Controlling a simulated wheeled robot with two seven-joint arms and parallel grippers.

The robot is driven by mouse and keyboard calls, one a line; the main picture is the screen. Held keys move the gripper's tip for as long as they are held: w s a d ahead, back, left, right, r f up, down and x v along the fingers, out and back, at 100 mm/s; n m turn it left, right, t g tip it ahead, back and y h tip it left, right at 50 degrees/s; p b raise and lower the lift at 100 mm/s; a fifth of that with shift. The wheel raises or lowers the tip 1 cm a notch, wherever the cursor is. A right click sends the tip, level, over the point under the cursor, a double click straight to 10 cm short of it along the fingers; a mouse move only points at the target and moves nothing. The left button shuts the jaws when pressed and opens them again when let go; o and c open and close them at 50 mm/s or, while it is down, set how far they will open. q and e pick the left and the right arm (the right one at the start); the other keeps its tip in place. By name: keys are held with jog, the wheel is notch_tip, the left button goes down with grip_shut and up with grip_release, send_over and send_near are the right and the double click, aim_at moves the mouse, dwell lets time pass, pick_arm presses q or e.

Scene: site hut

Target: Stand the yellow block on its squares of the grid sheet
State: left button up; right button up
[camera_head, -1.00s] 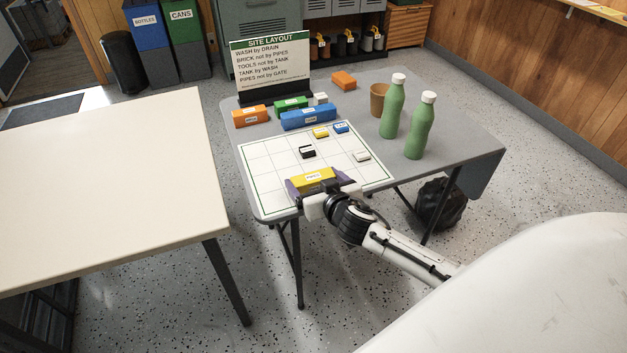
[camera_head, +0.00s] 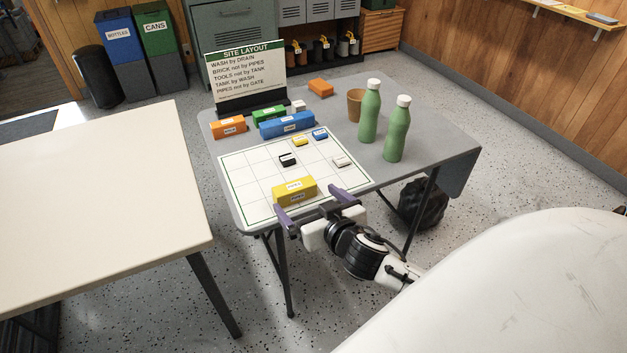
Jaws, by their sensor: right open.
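The yellow block (camera_head: 294,190), with a white label on it, sits on the near part of the white grid sheet (camera_head: 246,177) on the grey table. My right gripper (camera_head: 311,202) is open on the near side of the block, its purple fingers spread apart. The block stands clear of the fingers, just beyond them. Whether the block lines up exactly with the grid squares is hard to tell. My left gripper is not in view.
Two green bottles (camera_head: 397,135) stand right. The sign (camera_head: 245,80) stands behind.

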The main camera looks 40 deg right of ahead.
jog(key=s+a+f+n+g+y, duration=0.2)
jog(key=s+a+f, duration=0.6)
jog(key=s, duration=0.2)
jog(key=s+a+f+n+g+y, duration=0.2)
jog(key=s+a+f+y, duration=0.1)
jog(key=s+a+f, duration=0.5)
jog(key=shift+s+a+n, duration=0.3)
jog(key=shift+s+a, duration=0.05)
jog(key=shift+s, duration=0.75)
